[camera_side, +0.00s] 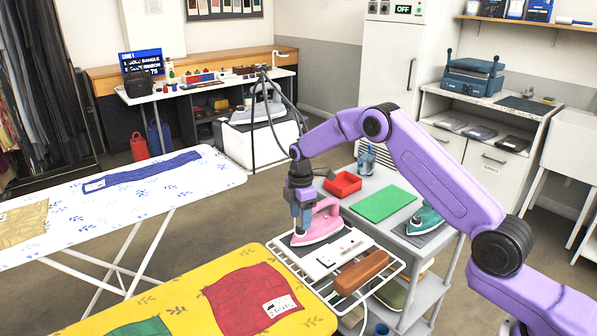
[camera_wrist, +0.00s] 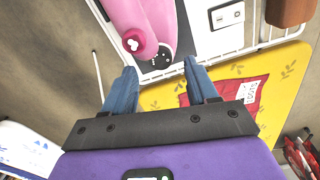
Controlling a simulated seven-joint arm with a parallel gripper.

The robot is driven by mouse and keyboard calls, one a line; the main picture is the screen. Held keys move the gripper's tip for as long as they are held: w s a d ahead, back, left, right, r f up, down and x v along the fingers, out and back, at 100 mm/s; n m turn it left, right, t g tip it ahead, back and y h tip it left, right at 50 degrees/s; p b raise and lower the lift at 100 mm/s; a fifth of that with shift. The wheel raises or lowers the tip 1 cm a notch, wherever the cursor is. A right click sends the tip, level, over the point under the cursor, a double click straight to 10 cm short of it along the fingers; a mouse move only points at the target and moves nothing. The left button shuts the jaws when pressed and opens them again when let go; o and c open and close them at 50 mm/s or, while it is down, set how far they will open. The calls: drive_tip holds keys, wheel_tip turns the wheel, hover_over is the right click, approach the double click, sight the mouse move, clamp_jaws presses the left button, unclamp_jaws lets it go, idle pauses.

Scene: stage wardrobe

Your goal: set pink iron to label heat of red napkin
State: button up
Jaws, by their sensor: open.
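The pink iron (camera_side: 320,220) sits on a dark pad on a white wire rack at the end of the yellow ironing board. In the wrist view the iron (camera_wrist: 132,20) shows its pink body and a round dark dial (camera_wrist: 162,57) with a white mark; its setting is too small to read. My gripper (camera_wrist: 158,72) is open and empty, its blue fingertips close to the dial end. In the side view my gripper (camera_side: 303,222) is down beside the iron. The red napkin (camera_side: 250,299) lies on the yellow board with a white care label (camera_side: 280,306); its print is unreadable.
A wooden block (camera_side: 361,272) and a white switch plate (camera_side: 337,251) are on the rack near the iron. A green cloth (camera_side: 142,328) lies on the yellow board.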

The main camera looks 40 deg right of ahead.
sight(299, 229)
wheel_tip(299, 229, up, 15)
drive_tip(key=s+a, duration=0.1)
drive_tip(key=shift+s+a, duration=0.15)
drive_tip(key=shift+a, duration=0.2)
idle(0.4)
drive_tip(key=s+a+f+n+t+h, duration=0.1)
drive_tip(key=a+f+n+h, duration=0.1)
drive_tip(key=a+n+h, duration=0.3)
drive_tip(key=shift+n+t+y, duration=0.3)
drive_tip(key=shift+n, duration=0.3)
drive_tip(key=x, duration=1.7)
drive_tip(key=shift+s+a+f, duration=0.15)
drive_tip(key=shift+a, duration=0.1)
